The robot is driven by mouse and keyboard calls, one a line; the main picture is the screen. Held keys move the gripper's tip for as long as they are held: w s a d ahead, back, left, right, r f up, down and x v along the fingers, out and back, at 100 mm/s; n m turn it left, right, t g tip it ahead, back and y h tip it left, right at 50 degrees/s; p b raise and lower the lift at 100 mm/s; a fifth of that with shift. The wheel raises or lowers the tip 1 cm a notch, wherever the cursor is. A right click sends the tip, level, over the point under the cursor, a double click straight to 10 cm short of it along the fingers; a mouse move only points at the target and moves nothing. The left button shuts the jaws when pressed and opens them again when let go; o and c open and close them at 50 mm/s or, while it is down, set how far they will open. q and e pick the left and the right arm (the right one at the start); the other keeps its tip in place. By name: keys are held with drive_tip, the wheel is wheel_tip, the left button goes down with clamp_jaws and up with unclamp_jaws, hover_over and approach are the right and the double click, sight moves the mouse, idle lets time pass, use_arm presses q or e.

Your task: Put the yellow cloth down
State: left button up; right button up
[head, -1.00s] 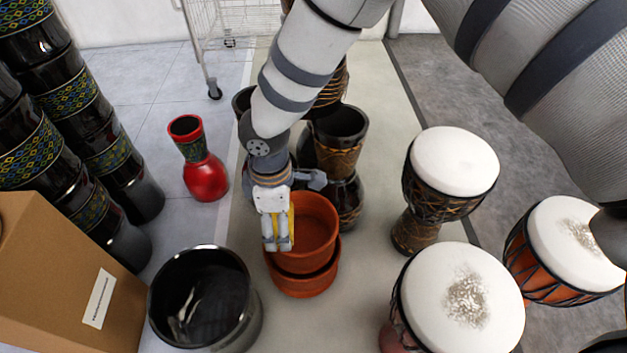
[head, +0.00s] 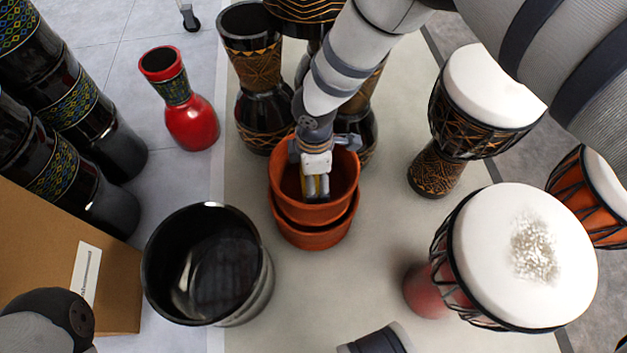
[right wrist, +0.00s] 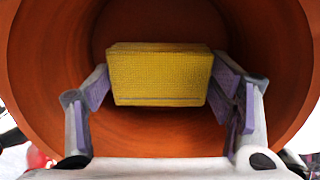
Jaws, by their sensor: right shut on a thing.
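The yellow cloth (right wrist: 160,76) looks like a folded, block-shaped bundle with a woven surface. My right gripper (head: 316,190) is shut on it, with the purple finger pads against its left and right sides in the right wrist view. Gripper and cloth are inside the mouth of the upper terracotta pot (head: 345,200), whose orange inner wall (right wrist: 50,60) surrounds them in the right wrist view. I cannot tell whether the cloth touches the pot's bottom. In the head view the fingers hide most of the cloth. My left gripper is not in view.
The upper pot sits in a second terracotta pot (head: 315,238). A black open vessel (head: 258,290) stands front left, a red vase (head: 190,122) back left. Dark goblet drums (head: 262,105) stand close behind the pots; white-topped drums (head: 525,255) are at right. A cardboard box (head: 45,255) is at left.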

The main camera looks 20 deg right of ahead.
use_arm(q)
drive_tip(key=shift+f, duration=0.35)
use_arm(e)
wheel_tip(320, 180, down, 2)
drive_tip(key=shift+f, duration=0.1)
drive_tip(key=shift+f, duration=0.1)
drive_tip(key=o, duration=1.2)
use_arm(q)
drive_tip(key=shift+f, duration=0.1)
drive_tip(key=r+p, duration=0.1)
drive_tip(key=p, duration=0.1)
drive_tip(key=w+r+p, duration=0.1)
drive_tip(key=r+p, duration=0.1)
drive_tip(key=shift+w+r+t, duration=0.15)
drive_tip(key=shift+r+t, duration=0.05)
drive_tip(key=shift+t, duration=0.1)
use_arm(e)
wheel_tip(320, 180, up, 12)
drive_tip(key=shift+r, duration=0.2)
